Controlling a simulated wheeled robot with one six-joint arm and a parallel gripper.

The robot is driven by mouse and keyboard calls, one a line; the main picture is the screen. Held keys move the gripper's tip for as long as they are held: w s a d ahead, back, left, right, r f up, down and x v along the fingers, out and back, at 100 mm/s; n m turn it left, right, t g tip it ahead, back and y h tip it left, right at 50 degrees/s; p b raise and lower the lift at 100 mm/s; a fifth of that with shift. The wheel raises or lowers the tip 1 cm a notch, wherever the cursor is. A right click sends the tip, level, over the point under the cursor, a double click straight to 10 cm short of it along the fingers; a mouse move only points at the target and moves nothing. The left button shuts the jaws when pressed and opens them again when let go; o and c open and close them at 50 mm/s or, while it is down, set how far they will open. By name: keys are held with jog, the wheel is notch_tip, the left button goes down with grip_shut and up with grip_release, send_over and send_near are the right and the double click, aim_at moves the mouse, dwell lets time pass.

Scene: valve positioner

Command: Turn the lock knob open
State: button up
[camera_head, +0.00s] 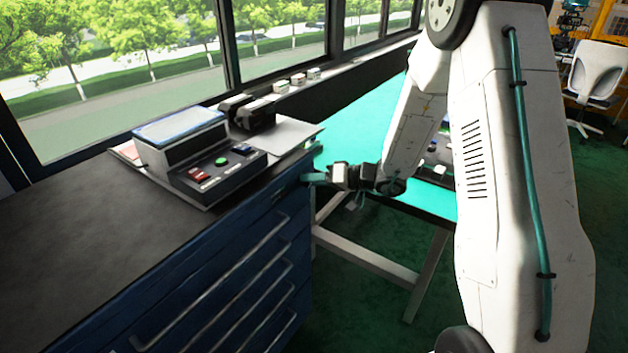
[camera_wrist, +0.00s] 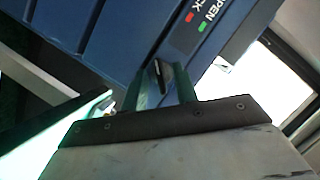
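The lock knob (camera_wrist: 161,76) shows in the wrist view as a small dark piece with a light edge, slightly tilted, on the blue cabinet face. It lies between the two teal fingers of my gripper (camera_wrist: 165,80). I cannot tell whether the fingers press on it. A label beside the knob has a green mark by "OPEN" and a red mark by a partly cut-off word ending in "CK". In the head view my gripper (camera_head: 312,178) is at the right end of the drawer cabinet (camera_head: 235,270), near its top edge. The knob is not discernible there.
A control box (camera_head: 215,170) with red, green and blue buttons stands on the cabinet top. Long drawer handles (camera_head: 215,285) stick out from its front. A green-topped table (camera_head: 375,125) with white legs stands behind my gripper, below a window row.

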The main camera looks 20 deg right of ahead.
grip_shut()
jog(key=m+t+y, duration=0.1)
jog(key=m, duration=0.4)
jog(key=m+t+y, duration=0.1)
jog(key=m+y, duration=0.1)
jog(key=m, duration=0.4)
jog(key=f+m+t+y, duration=0.1)
jog(key=m+y, duration=0.1)
jog(key=m, duration=0.3)
jog(key=shift+m, duration=0.4)
jog(key=shift+m+t, duration=0.3)
jog(key=shift+t, duration=0.1)
dwell(0.4)
